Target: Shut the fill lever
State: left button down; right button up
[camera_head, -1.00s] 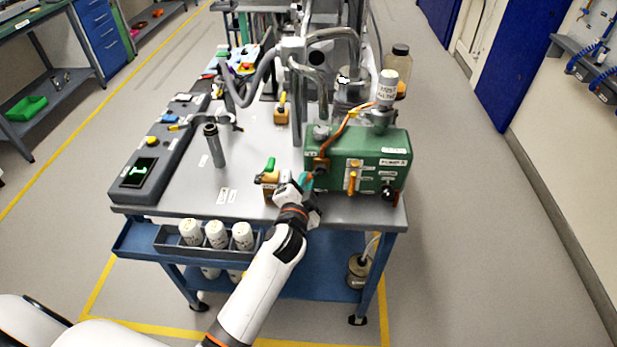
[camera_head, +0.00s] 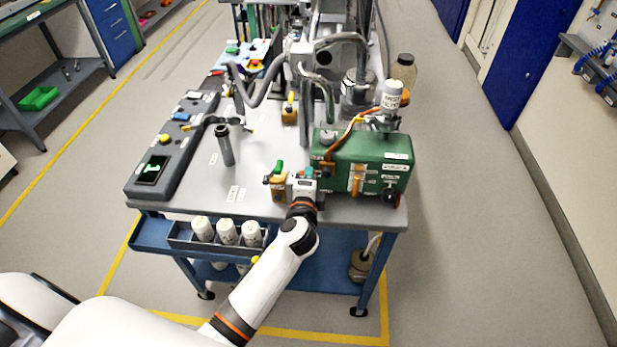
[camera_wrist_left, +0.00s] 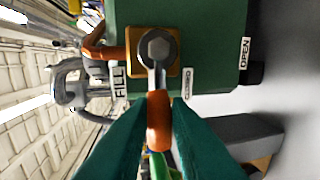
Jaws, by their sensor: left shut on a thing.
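The fill lever (camera_wrist_left: 157,80) is a metal arm with an orange grip (camera_wrist_left: 159,122). It pivots on a hex bolt over a square brass plate on the green pump box (camera_head: 372,150). In the left wrist view, labels reading FILL, CLOSED and OPEN are beside it; the arm runs from the bolt towards my fingers, between FILL and CLOSED. My left gripper (camera_wrist_left: 158,135) has its teal fingers shut on the orange grip. In the head view my left gripper (camera_head: 307,175) is at the box's left front and hides most of the lever. My right gripper is not in view.
A green-handled valve (camera_head: 278,180) stands close left of my gripper. A grey post (camera_head: 225,146) and control panel (camera_head: 160,165) are further left. The front-left tabletop is partly clear.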

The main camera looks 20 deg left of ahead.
pick_arm(q)
jog(key=shift+r, duration=0.25)
jog(key=c, duration=1.5)
grip_release()
jog(key=shift+w, duration=0.1)
jog(key=shift+o, duration=0.8)
jog(key=shift+a+f, duration=0.1)
jog(key=shift+f, duration=0.05)
jog(key=b+v, duration=0.2)
jog(key=v, duration=1)
